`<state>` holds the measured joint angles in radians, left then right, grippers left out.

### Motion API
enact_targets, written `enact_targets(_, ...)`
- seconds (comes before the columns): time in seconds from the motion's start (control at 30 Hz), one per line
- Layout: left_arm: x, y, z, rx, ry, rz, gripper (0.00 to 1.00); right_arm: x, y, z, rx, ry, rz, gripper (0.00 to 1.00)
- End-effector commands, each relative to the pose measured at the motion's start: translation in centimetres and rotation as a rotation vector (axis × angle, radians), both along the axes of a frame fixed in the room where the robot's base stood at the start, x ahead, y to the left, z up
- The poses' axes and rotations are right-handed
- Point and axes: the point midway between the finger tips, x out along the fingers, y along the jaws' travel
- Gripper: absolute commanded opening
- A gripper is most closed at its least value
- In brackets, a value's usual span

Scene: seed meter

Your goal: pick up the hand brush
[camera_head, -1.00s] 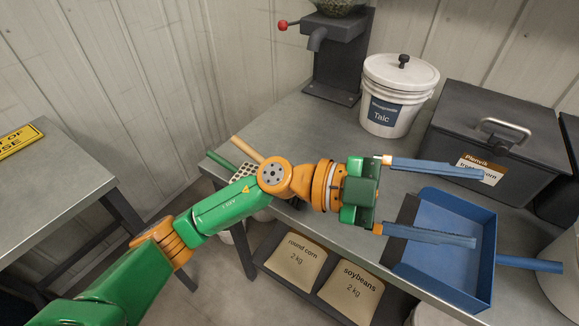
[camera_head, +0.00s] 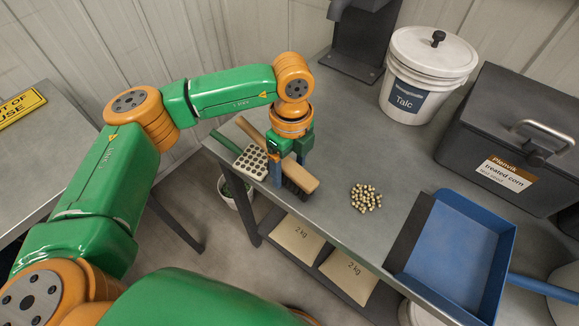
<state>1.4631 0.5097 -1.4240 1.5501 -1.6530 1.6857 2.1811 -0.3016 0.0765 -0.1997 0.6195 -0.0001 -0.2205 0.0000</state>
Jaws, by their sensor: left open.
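The hand brush (camera_head: 302,178) lies near the left end of the grey workbench. It has a light wooden body and handle, with dark bristles along its front side. My left gripper (camera_head: 288,171) points down over the brush, its fingers open on either side of the wood. One blue finger shows in front of the brush; the other is mostly hidden behind it. The middle of the brush is hidden by the gripper, and I cannot tell whether the fingers touch it. My right gripper is not in view.
A perforated plate (camera_head: 251,162) and a green rod (camera_head: 226,142) lie close left of the brush. Loose seeds (camera_head: 366,199), a blue dustpan (camera_head: 455,256), a Talc bucket (camera_head: 425,75) and a dark treated-corn box (camera_head: 505,125) are to the right. The bench's front edge is close.

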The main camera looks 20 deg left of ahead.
Motion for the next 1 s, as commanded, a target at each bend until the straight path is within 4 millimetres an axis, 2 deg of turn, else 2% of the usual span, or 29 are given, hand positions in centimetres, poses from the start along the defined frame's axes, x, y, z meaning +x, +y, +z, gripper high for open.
enact_targets(0.07,0.0,0.0,0.0,-0.001,0.0,-0.001,0.75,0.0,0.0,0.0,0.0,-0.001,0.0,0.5)
enact_targets(0.33,0.0,0.0,0.0,-0.001,0.0,-0.002,0.02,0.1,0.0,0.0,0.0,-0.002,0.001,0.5)
enact_targets(0.67,0.1,-0.1,0.5,-0.003,-0.002,-0.001,0.0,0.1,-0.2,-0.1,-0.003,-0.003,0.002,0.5)
enact_targets(0.77,0.1,-0.1,1.7,-0.003,-0.004,-0.001,0.0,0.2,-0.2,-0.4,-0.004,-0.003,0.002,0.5)
enact_targets(0.83,0.0,-0.2,3.3,-0.003,-0.005,-0.004,0.0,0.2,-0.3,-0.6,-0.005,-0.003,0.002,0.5)
enact_targets(1.0,-2.5,-3.3,7.7,-0.003,-0.008,-0.01,0.0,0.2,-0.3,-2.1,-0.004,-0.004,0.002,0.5)
